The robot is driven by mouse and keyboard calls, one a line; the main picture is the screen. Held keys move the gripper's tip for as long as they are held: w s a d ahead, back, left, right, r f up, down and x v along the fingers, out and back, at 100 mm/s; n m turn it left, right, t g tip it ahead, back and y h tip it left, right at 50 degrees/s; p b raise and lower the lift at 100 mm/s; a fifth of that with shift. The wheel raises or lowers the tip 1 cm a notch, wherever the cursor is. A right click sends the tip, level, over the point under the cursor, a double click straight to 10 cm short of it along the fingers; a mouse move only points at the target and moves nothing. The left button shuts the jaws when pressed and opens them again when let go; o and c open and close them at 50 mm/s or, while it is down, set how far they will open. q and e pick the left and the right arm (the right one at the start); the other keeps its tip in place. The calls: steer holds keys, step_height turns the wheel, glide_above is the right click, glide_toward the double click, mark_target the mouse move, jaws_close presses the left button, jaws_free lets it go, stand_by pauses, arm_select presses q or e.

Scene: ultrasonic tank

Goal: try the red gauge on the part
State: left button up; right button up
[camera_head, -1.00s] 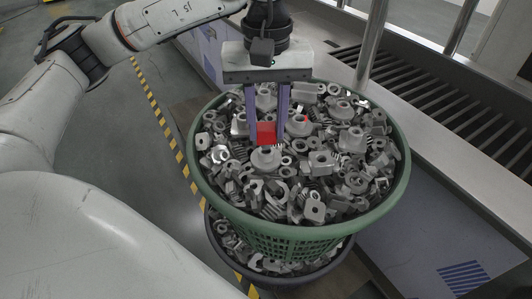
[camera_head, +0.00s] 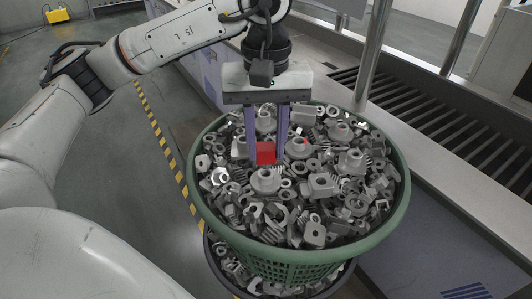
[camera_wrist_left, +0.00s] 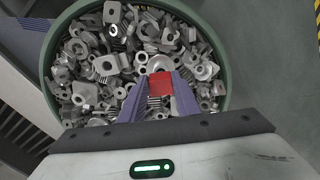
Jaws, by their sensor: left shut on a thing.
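The red gauge (camera_head: 265,153) is a small red block between the fingertips of my left gripper (camera_head: 266,151), which is shut on it. It also shows in the left wrist view (camera_wrist_left: 160,98), between the two purplish fingers. The gauge is over the heap of grey parts in the green basket (camera_head: 400,190). A grey flanged part with a raised boss (camera_head: 267,180) lies just in front of it, and a similar part (camera_head: 299,148) lies to its right. I cannot tell which one is the task's part or whether the gauge touches any. My right gripper is out of view.
A dark basket (camera_head: 225,262) with more grey parts is under the green one. A steel counter with a slotted grate (camera_head: 470,130) and upright posts stands to the right. Yellow-black tape (camera_head: 160,120) marks the open floor at left.

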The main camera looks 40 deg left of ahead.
arm_select(q)
steer(key=shift+f+b, duration=0.35)
steer(key=shift+f, duration=0.3)
steer(key=shift+f+b, duration=0.4)
steer(key=shift+f, duration=0.05)
steer(key=shift+r, duration=0.2)
stand_by(1.0)
steer(key=shift+r+p, duration=0.95)
steer(key=shift+r, duration=0.45)
steer(key=shift+r+p, duration=1.35)
steer(key=shift+r, duration=0.7)
